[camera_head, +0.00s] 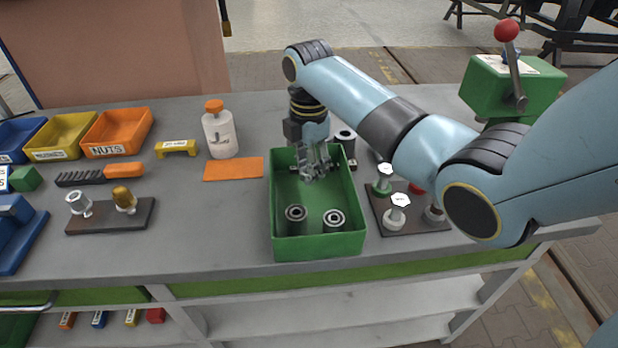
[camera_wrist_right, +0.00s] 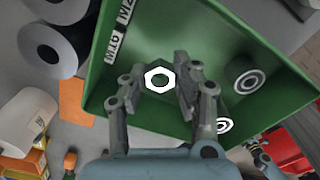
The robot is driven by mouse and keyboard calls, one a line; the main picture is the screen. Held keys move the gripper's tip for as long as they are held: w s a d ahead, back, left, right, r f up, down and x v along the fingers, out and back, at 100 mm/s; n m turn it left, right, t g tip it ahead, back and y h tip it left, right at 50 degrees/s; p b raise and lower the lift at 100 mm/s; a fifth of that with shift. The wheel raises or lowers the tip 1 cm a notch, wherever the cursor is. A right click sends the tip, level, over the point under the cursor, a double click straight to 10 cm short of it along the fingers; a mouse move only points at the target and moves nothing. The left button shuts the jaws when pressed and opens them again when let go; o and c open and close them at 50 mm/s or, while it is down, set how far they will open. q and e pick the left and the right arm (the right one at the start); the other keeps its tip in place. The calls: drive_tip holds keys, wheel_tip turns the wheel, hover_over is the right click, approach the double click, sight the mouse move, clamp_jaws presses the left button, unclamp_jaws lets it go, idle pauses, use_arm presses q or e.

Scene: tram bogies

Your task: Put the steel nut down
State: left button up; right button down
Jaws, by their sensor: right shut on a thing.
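The steel nut (camera_wrist_right: 159,79) shows as a bright hexagonal ring in the right wrist view, between the fingertips of my right gripper (camera_wrist_right: 160,86). In the head view my right gripper (camera_head: 314,176) points down into the back part of a green bin (camera_head: 318,246), and the nut is hard to make out there. The gripper is shut on the nut. The nut appears over the bin's floor, and I cannot tell whether it touches it. Two round ring-shaped parts (camera_head: 296,213) sit at the bin's front. My left gripper is not in view.
Right of the bin, a dark board (camera_head: 384,216) holds several parts with white hexagonal tops. An orange mat (camera_head: 233,169) and a white bottle (camera_head: 220,134) stand left of it. An orange NUTS tray (camera_head: 118,132) is farther left. A green machine with a lever (camera_head: 508,88) stands back right.

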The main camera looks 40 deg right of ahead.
wheel_tip(320, 180, down, 3)
drive_tip(key=shift+r, duration=0.1)
drive_tip(key=shift+f, duration=0.35)
drive_tip(key=shift+s, duration=0.1)
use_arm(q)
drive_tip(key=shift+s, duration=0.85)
use_arm(e)
drive_tip(key=shift+f, duration=0.15)
drive_tip(key=c, duration=1)
unclamp_jaws()
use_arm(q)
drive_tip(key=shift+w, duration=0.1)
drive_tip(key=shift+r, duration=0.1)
use_arm(e)
drive_tip(key=shift+r, duration=0.5)
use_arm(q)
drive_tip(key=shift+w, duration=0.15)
use_arm(e)
wheel_tip(320, 180, up, 11)
drive_tip(key=shift+r, duration=0.15)
